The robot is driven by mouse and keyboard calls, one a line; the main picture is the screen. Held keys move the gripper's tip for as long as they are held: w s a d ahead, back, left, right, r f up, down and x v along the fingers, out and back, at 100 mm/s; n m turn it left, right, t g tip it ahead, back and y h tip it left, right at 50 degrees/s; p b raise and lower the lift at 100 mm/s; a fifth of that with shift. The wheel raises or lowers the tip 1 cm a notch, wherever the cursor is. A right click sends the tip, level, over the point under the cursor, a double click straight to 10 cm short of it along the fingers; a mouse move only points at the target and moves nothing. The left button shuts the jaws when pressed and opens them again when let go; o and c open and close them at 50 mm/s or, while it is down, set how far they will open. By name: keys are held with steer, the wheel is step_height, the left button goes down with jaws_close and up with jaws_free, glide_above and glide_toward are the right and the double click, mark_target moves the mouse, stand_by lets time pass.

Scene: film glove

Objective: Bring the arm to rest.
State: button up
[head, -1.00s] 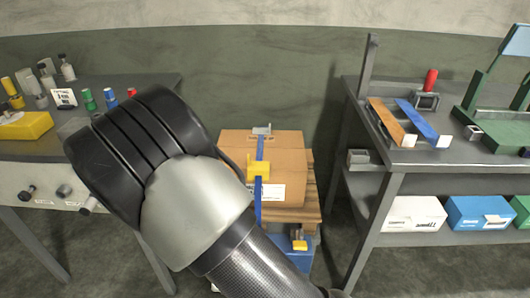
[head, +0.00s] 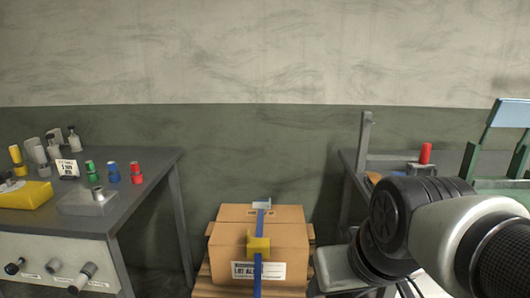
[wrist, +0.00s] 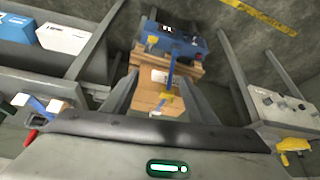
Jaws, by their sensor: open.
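My arm (head: 400,230) shows at the lower right of the head view, in front of the right bench. My gripper (wrist: 163,82) shows in the wrist view with its two grey fingers apart and nothing held between them. The cardboard box (wrist: 151,97) shows beyond the fingers, apart from them as far as I can tell. My gripper's fingers cannot be made out in the head view.
The strapped cardboard box (head: 285,243) stands between the benches. The left bench (head: 152,165) bears colored cylinders and a yellow block (head: 25,196). A red cylinder (head: 425,153) and a green frame (head: 470,160) stand on the right bench. The wall above is clear.

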step_height(320, 180, up, 26)
steer(key=s+d+m+p, duration=0.1)
steer(key=s+d+p, duration=0.1)
steer(key=p, duration=2.3)
steer(key=shift+s+d+r+h, duration=0.2)
steer(key=shift+h, duration=0.2)
